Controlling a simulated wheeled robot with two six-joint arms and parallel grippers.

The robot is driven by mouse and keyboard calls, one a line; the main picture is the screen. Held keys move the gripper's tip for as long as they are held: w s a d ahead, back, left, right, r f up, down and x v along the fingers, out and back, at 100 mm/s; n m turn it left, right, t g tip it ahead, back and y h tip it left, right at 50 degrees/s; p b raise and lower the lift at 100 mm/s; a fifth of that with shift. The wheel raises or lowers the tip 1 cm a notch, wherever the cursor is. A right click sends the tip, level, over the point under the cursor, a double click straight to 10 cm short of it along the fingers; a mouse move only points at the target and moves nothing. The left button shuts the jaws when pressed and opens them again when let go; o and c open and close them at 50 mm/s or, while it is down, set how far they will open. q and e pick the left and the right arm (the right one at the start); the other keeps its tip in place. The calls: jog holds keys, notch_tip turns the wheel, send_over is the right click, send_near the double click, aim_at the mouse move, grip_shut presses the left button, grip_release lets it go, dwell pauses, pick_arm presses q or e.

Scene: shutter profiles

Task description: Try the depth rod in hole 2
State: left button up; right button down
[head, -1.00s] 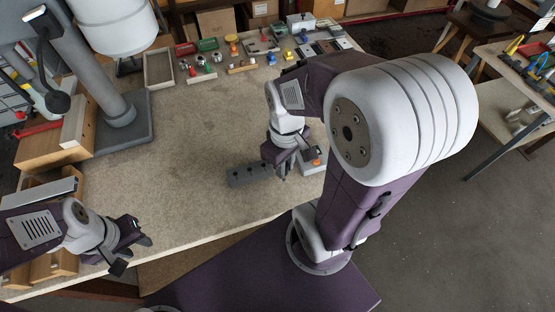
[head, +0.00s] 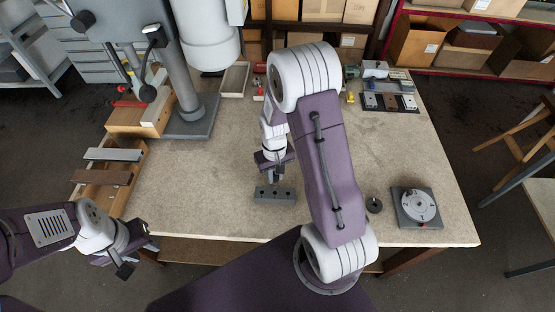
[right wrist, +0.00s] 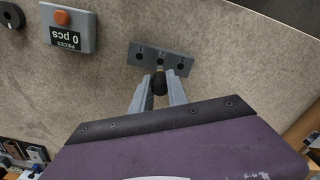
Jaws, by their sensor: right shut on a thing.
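The grey block (head: 275,194) with a row of holes lies on the workbench. It also shows in the right wrist view (right wrist: 148,57), with small marks beside its three holes. My right gripper (head: 275,178) is just above and behind the block. In the right wrist view its fingers (right wrist: 158,92) are shut on the dark handle of the depth rod (right wrist: 160,82). The rod's lower end is at or just over the middle hole; I cannot tell whether it is inside. My left gripper (head: 136,262) is empty, with fingers apart, at the bench's front left.
A counter box (right wrist: 68,30) with an orange button reads "0 pcs" beside the block. A dark ring (head: 374,204) and a round dial on a plate (head: 418,206) are to the right. A drill press column (head: 180,85) stands back left.

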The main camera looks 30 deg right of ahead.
aim_at(275, 184)
jog(key=shift+w, duration=0.1)
dwell(0.3)
jog(key=shift+f, duration=0.15)
notch_tip(275, 184, down, 3)
jog(key=b, duration=0.2)
jog(key=shift+f+b, duration=0.15)
jog(key=shift+b, duration=0.25)
jog(key=shift+f+b, duration=0.3)
jog(key=shift+f, duration=0.15)
jog(key=shift+r, duration=0.1)
jog(key=shift+f+b, duration=0.45)
jog(key=shift+f, duration=0.35)
dwell(0.6)
